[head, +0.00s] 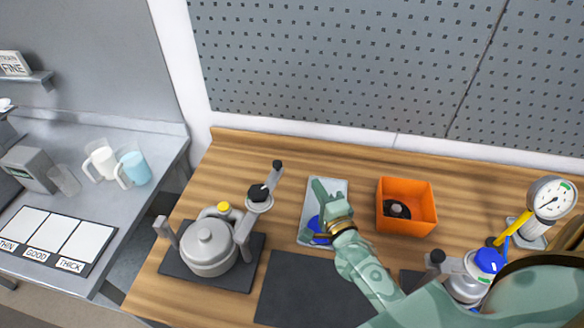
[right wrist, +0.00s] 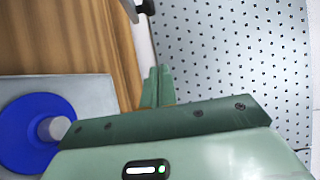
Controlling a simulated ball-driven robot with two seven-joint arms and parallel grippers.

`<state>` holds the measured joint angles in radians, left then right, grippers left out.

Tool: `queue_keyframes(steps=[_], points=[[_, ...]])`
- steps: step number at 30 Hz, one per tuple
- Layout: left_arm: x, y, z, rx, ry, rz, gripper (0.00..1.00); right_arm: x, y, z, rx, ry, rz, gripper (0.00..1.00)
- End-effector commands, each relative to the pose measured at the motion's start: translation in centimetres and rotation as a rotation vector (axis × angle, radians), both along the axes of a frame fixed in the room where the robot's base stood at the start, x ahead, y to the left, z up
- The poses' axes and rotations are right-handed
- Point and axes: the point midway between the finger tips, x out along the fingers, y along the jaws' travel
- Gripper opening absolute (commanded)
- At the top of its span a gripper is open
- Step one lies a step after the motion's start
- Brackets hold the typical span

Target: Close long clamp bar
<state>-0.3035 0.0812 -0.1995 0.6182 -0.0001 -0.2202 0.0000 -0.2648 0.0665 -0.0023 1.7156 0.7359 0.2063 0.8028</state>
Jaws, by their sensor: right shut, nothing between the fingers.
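A grey lidded pot (head: 208,247) stands on a dark mat at the left of the wooden bench. At its right side a grey bar (head: 245,228) rises at a slant toward a black knob (head: 258,193) and a black-tipped end (head: 277,165); I cannot tell for sure that this is the long clamp bar. My right gripper (head: 321,190) is shut and empty above the grey tray, to the right of the pot and apart from it. Its fingers also show in the right wrist view (right wrist: 156,88). My left gripper is not in view.
A grey tray (head: 309,206) holds a blue disc with a grey stem (right wrist: 35,130). An orange bin (head: 407,222) with a dark part inside is to its right. A second vessel with a blue cap (head: 489,260) and a gauge (head: 551,198) stand at the right. A perforated wall is behind.

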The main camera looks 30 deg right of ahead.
Motion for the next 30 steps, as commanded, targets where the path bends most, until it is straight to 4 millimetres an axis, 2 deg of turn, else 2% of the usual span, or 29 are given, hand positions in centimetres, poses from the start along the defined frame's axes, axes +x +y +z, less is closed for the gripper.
queue_keyframes(steps=[11,15,19,30], points=[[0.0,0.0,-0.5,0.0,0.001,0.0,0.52,8.0,-0.8,0.0,0.001,-0.002,0.0,0.0],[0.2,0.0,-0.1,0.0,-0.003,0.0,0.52,8.6,1.3,0.1,0.005,-0.001,0.0,0.0],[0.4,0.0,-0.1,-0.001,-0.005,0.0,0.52,9.0,2.4,0.0,0.001,0.001,-0.001,0.0],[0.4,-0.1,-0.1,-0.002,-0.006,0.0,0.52,9.1,2.9,0.0,0.0,0.001,-0.001,0.0]])
